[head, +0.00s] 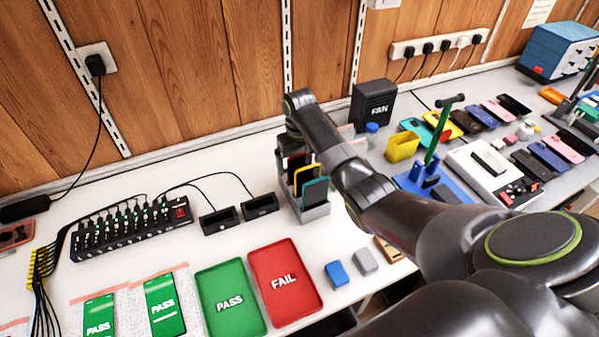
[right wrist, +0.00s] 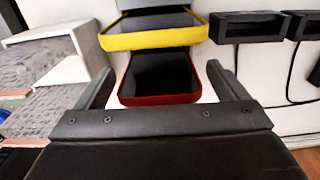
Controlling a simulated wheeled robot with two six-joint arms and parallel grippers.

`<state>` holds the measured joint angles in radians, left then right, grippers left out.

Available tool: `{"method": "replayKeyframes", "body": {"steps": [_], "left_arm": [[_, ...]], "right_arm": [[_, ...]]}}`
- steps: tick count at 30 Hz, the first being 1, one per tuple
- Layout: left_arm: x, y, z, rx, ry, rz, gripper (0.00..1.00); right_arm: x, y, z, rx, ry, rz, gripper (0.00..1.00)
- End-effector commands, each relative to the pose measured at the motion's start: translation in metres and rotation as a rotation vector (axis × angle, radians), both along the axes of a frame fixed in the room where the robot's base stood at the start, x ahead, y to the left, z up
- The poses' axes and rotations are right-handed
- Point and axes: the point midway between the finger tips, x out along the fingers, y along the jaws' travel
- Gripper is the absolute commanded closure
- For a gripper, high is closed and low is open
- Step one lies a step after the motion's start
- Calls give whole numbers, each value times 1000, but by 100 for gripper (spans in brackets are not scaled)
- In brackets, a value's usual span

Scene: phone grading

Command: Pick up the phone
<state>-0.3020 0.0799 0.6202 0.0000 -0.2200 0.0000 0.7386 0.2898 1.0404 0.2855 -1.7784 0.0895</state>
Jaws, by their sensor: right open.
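A grey rack (head: 316,213) holds several upright phones: a teal-edged phone (head: 315,194) in front, a yellow-edged phone (head: 305,178) behind it, and a red-edged phone (head: 296,162) at the back, partly hidden by my arm. My right gripper (right wrist: 166,82) is open in the right wrist view. The red-edged phone (right wrist: 160,78) lies between its two spread fingers, with no contact visible. The yellow-edged phone (right wrist: 153,38) is just beyond it. In the head view my right arm reaches over the rack's back, and the fingertips are hidden. My left gripper is out of view.
A green PASS tray (head: 212,285) and a red FAIL tray (head: 262,262) lie in front. Phones showing PASS (head: 163,303) lie on pads at left. Two black boxes (head: 220,220) and a hub (head: 130,232) stand left of the rack. A black FAN box (head: 373,103) stands behind.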

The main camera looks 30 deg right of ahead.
Motion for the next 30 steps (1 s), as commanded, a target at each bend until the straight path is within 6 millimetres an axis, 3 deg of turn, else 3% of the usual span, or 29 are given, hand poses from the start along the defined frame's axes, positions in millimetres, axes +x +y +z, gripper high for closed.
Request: {"method": "replayKeyframes", "body": {"steps": [10, 22, 30], "left_arm": [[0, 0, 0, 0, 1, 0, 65], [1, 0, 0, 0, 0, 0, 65], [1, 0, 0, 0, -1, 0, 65]], "right_arm": [[0, 0, -10, -1, -1, 0, 7], [0, 0, -10, 0, -1, 0, 60], [0, 0, -7, 0, -3, 0, 61]]}}
